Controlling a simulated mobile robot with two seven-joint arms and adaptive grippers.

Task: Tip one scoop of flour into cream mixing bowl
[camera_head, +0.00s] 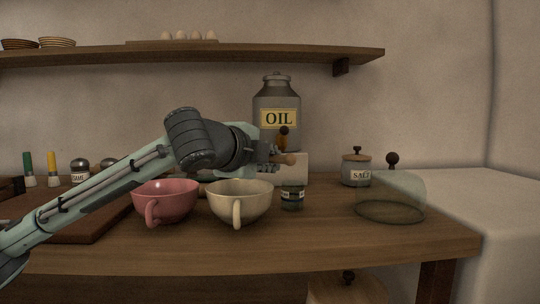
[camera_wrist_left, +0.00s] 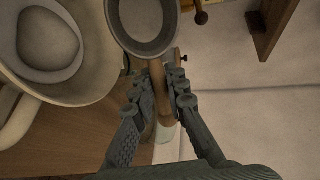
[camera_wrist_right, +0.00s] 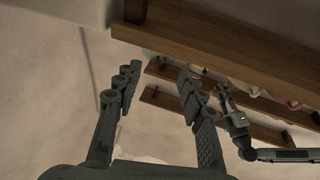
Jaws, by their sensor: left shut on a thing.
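The cream mixing bowl (camera_head: 240,203) stands on the wooden counter, its handle toward me. My left gripper (camera_head: 271,157) is above its right rim, shut on the wooden handle of a scoop (camera_head: 289,160). In the left wrist view, the left gripper (camera_wrist_left: 160,92) grips this handle, and the grey scoop cup (camera_wrist_left: 112,30) lies beyond the fingertips, beside the cream bowl (camera_wrist_left: 88,92). The cup's inside looks plain grey; I cannot tell whether it holds flour. A pale round patch shows inside the bowl; I cannot tell what it is. My right gripper (camera_wrist_right: 158,78) is open and empty.
A pink cup-shaped bowl (camera_head: 165,202) stands close left of the cream bowl. A small glass jar (camera_head: 292,198) stands close right. Farther right are a salt jar (camera_head: 356,172) and a glass dome (camera_head: 390,200). An oil jar (camera_head: 277,100) stands behind, below a shelf (camera_head: 200,53).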

